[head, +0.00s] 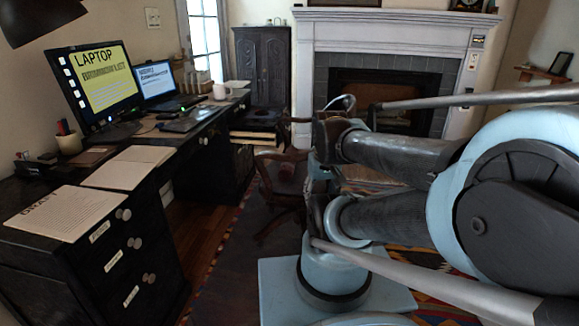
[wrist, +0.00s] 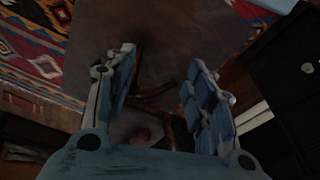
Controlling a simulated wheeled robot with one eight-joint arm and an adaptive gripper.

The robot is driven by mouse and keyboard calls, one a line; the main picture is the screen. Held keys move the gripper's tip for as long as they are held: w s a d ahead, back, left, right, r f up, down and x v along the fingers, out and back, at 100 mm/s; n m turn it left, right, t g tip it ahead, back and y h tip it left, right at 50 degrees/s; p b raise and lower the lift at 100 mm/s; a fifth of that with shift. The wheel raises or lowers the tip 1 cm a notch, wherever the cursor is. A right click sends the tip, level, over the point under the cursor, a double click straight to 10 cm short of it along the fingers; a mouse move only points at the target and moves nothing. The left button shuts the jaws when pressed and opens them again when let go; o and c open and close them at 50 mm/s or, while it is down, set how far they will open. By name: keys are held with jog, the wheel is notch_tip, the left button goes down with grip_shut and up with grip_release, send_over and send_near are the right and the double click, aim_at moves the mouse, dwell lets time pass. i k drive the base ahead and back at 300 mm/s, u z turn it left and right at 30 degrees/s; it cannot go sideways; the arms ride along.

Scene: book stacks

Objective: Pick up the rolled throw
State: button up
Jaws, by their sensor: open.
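I cannot make out the rolled throw in either view. My gripper (wrist: 159,68) shows in the wrist view with its two blue finger pads spread apart and nothing between them in contact. Beyond the gap, some brown wooden chair legs (wrist: 165,95) and dark floor show, apart from the fingers. In the head view my arm fills the right side, and I cannot make out my gripper there. The arm hides part of the floor and the rug.
A wooden chair (head: 285,180) stands mid-room. A fireplace (head: 390,45) and a dark cabinet (head: 262,65) stand behind. A patterned rug (wrist: 40,45) lies below.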

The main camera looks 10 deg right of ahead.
aim_at(286, 171)
jog(key=z, duration=0.5)
jog(key=k, duration=1.15)
jog(key=u, duration=0.2)
jog(key=i, duration=2.25)
jog(key=z, duration=0.4)
